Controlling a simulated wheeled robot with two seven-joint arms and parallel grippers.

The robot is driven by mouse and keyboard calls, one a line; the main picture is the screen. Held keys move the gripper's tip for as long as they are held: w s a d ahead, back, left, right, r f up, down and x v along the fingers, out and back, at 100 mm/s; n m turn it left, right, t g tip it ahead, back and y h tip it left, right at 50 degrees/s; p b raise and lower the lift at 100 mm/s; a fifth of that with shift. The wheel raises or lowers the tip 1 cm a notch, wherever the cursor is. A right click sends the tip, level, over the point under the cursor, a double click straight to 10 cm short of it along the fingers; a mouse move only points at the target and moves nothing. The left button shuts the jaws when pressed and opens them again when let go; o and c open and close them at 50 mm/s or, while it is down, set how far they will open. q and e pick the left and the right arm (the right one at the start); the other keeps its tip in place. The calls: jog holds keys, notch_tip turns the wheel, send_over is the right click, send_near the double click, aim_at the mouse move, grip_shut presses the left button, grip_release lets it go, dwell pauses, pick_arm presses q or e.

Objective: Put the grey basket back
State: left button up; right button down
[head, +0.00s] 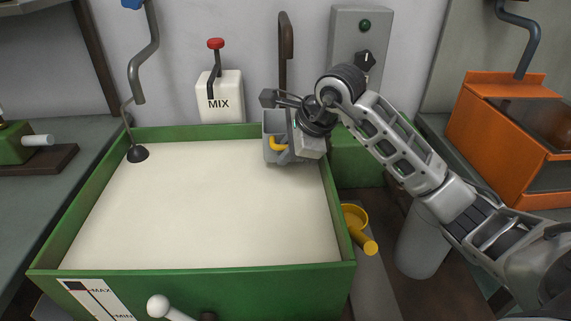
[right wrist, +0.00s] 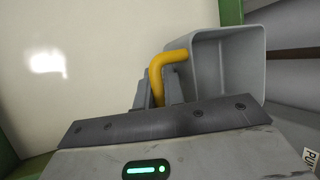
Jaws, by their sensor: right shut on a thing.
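The grey basket (head: 271,128) hangs at the back right corner of the green vat (head: 347,280), above the pale liquid; it is partly hidden behind my right gripper. It has a yellow handle (head: 278,145). My right gripper (head: 284,150) is shut on the yellow handle. In the right wrist view the basket (right wrist: 228,70) shows its open, empty-looking inside, and the handle (right wrist: 157,75) rises between the gripper fingers (right wrist: 160,95). I cannot tell whether the basket touches the vat's rim. My left gripper is not in view.
A MIX lever box (head: 219,97) stands behind the vat. A grey switch box (head: 360,48) is on the wall. A yellow scoop-like thing (head: 355,222) is right of the vat, beside a grey cylinder (head: 423,240). An orange machine (head: 520,130) stands at the right.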

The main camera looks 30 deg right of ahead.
jog(key=f, duration=0.1)
jog(key=w+f, duration=0.1)
jog(key=f, duration=0.3)
jog(key=shift+w+d+f, duration=0.2)
jog(key=shift+w+d, duration=0.1)
jog(key=shift+d, duration=0.1)
jog(key=c, duration=1.9)
grip_release()
jog(key=shift+f, duration=0.1)
jog(key=o, duration=0.4)
